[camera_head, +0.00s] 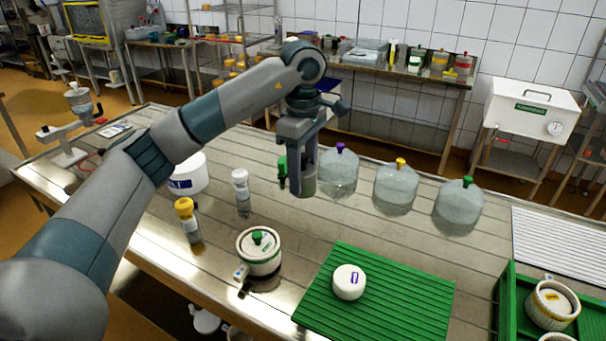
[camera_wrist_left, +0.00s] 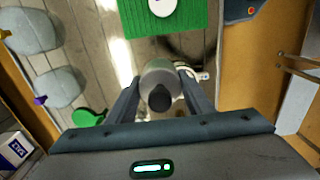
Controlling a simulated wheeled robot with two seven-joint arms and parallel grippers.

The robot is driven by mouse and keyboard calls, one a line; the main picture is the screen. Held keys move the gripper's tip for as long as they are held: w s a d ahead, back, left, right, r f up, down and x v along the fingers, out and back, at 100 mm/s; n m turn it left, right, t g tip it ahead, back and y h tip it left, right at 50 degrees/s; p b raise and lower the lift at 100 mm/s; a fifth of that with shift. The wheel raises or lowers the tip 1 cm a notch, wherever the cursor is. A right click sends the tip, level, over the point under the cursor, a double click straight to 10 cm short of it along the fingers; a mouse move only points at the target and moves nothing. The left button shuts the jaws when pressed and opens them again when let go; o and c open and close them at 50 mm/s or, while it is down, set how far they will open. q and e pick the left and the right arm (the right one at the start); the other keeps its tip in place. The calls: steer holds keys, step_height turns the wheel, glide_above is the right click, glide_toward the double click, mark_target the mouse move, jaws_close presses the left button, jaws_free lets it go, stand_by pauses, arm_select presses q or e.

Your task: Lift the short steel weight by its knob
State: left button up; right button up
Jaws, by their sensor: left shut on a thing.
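The short steel weight (camera_head: 302,187) is a squat grey cylinder hanging low between the fingers of my left gripper (camera_head: 303,168). In the left wrist view the weight (camera_wrist_left: 160,73) shows from above, with its dark round knob (camera_wrist_left: 159,98) between the two fingers. My left gripper is shut on the weight at its knob. The weight looks clear of the tabletop, though its height is hard to judge. A white mould with a green-knobbed lid (camera_head: 259,251) stands nearer the front; in the left wrist view it is mostly hidden behind the weight and a finger. My right gripper is not in view.
Several clear domes (camera_head: 395,188) with coloured knobs stand behind and right of the weight. A green ribbed mat (camera_head: 400,296) holds a white cheese (camera_head: 349,282). A green crate (camera_head: 505,300) stands at right. Yellow-capped (camera_head: 188,220) and white-capped (camera_head: 241,193) bottles stand left.

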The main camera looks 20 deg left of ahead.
arm_select(q)
steer(key=shift+r+p, duration=0.4)
steer(key=shift+r, duration=0.5)
steer(key=shift+f, duration=0.1)
